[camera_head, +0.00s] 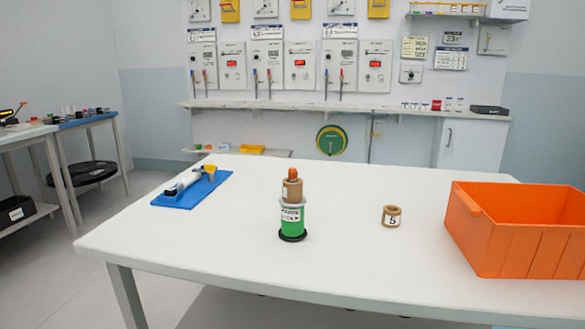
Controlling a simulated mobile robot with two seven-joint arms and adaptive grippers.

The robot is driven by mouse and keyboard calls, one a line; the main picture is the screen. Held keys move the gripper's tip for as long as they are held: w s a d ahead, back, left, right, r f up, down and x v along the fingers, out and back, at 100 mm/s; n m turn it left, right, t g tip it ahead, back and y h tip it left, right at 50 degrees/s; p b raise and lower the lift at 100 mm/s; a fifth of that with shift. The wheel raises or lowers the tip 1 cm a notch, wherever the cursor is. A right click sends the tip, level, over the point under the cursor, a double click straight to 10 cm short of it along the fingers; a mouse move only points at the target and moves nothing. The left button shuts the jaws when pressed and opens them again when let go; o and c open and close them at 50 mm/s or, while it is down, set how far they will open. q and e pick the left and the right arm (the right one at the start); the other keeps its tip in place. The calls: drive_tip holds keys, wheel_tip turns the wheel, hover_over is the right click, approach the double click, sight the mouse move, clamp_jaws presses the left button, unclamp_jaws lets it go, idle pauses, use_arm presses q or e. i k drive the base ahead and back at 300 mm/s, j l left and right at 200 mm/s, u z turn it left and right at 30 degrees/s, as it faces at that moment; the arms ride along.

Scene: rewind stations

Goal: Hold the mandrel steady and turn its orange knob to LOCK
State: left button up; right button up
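The mandrel (291,222) stands upright near the middle of the white table. It has a black round base, a green body and a white band with dark markings. A brown collar (292,190) sits on top of it. The orange knob (293,173) is at the very top, above the collar. The markings are too small to read, so I cannot tell whether the knob is at LOCK. Neither of my grippers is in view, and nothing touches the mandrel.
A brown ring marked 5 (391,217) lies right of the mandrel. An orange bin (480,242) stands at the table's right. A blue board (197,193) holding a white roll and a yellow part lies at the left. The white table (345,260) is bare around the mandrel.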

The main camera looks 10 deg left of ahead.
sight(292, 172)
drive_tip(key=j+z, duration=0.3)
drive_tip(key=j, duration=0.6)
drive_tip(key=k+j+z, duration=0.1)
drive_tip(key=j+z, duration=0.25)
drive_tip(key=j, duration=0.5)
drive_tip(key=l+z, duration=0.3)
drive_tip(key=j+u, duration=0.3)
drive_tip(key=j, duration=0.1)
